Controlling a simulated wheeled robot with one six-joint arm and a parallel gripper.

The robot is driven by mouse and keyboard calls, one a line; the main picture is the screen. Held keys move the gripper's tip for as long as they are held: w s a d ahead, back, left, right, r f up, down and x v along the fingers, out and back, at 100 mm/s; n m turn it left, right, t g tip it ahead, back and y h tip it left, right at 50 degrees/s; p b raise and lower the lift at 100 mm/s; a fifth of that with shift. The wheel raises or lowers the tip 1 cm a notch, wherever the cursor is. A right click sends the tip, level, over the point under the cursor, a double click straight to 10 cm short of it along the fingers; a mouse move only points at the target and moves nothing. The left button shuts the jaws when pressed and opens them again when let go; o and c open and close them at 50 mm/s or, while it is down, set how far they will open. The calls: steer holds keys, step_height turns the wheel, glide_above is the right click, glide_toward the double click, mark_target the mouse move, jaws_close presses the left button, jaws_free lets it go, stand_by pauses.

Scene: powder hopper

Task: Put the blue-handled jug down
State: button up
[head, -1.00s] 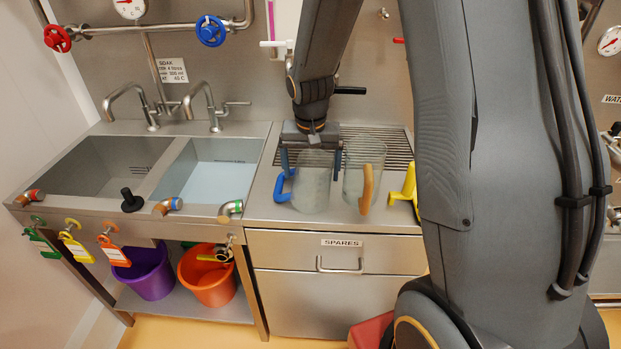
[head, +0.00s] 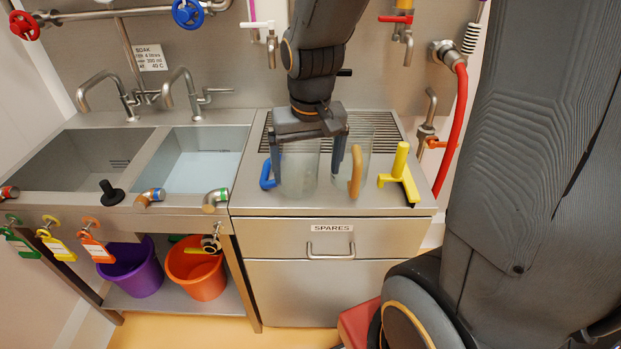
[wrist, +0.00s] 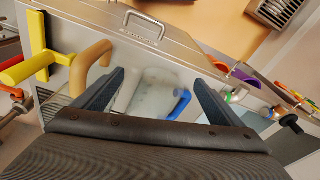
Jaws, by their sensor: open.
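The blue-handled jug (head: 299,175) is a clear, upright vessel standing on the steel counter, its blue handle (head: 266,176) toward the left. It also shows in the wrist view (wrist: 154,95), between and beyond my fingers. My gripper (head: 308,160) is open above and around the jug's upper part, one finger to each side. I cannot tell whether either finger touches the jug. The right finger is near the clear jug with an orange handle (head: 355,172), which stands just to the right.
A slotted drain (head: 378,130) is behind the jugs. The sink with water (head: 205,165) is to the left. The counter's front edge, above the SPARES drawer (head: 331,238), is close to the jugs.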

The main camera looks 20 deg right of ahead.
steer(key=shift+o, duration=0.4)
steer(key=s+f+n, duration=0.1)
steer(key=s+f, duration=0.1)
steer(key=s, duration=0.3)
steer(key=shift+s+a+f+n, duration=0.25)
steer(key=shift+a+n, duration=0.05)
steer(key=shift+a, duration=0.05)
steer(key=m+g+b, duration=0.2)
steer(key=m+b, duration=0.3)
glide_toward(299, 163)
steer(key=w+f, duration=0.1)
steer(key=w+d+f, duration=0.1)
steer(key=w, duration=0.1)
steer(key=shift+d, duration=0.25)
steer(key=shift+w+d+r, duration=0.1)
steer(key=shift+w, duration=0.2)
step_height(299, 163, down, 12)
steer(key=shift+w+r+p, duration=0.1)
steer(key=shift+r+p, duration=0.05)
steer(key=shift+p, duration=0.9)
steer(key=c, duration=1.3)
